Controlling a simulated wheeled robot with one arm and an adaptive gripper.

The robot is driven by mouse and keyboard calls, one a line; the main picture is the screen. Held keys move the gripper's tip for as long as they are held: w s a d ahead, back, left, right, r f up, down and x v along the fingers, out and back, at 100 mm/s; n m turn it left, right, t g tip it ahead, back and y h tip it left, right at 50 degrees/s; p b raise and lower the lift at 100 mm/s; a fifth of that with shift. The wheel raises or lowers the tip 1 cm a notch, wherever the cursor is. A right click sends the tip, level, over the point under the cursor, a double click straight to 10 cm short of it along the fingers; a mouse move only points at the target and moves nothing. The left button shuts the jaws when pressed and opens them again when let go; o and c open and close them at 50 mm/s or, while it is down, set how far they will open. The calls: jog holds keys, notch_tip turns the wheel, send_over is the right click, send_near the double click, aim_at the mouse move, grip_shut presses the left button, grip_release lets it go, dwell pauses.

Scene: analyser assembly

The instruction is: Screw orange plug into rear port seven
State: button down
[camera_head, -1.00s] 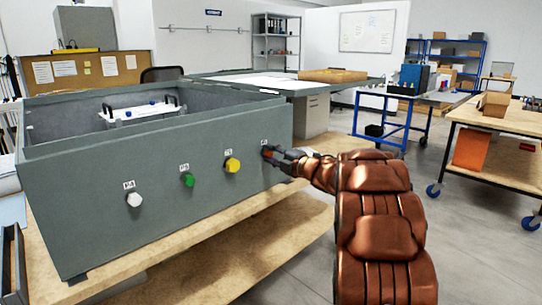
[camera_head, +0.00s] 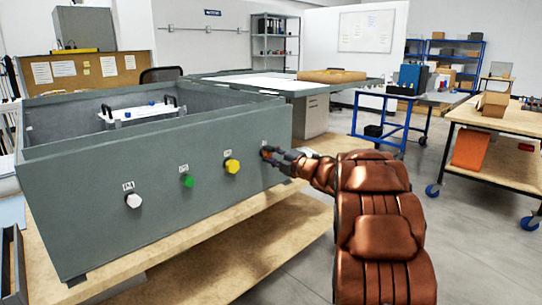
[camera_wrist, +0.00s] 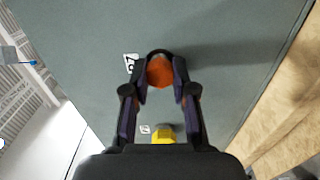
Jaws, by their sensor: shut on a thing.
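The orange plug (camera_wrist: 160,71) shows between my fingertips in the wrist view, against the grey panel. In the head view my gripper (camera_head: 267,152) is at the right part of the grey case's (camera_head: 90,215) front panel, right of the yellow plug (camera_head: 232,166). My gripper (camera_wrist: 160,78) is shut on the orange plug in the wrist view. The port behind the plug is hidden, so I cannot tell how deep it sits. A small label (camera_wrist: 130,63) is beside it; its text is not readable.
A green plug (camera_head: 188,181) and a white plug (camera_head: 134,201) sit further left on the panel. The yellow plug also shows in the wrist view (camera_wrist: 163,136), close to my gripper. The case stands on a wooden bench (camera_head: 225,255).

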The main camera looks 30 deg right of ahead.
jog(key=shift+r+m+p, duration=0.15)
jog(key=shift+m+p, duration=1.35)
jog(key=shift+p, duration=1.2)
jog(key=shift+p, duration=0.4)
jog(key=shift+m+p, duration=0.6)
jog(key=shift+r+m+p, duration=0.1)
jog(key=shift+m+p, duration=0.4)
jog(key=shift+p, duration=0.5)
jog(key=shift+m+p, duration=0.6)
jog(key=shift+p, duration=0.4)
jog(key=shift+m+p, duration=0.6)
jog(key=shift+p, duration=0.4)
jog(key=shift+m+p, duration=0.5)
jog(key=shift+p, duration=0.55)
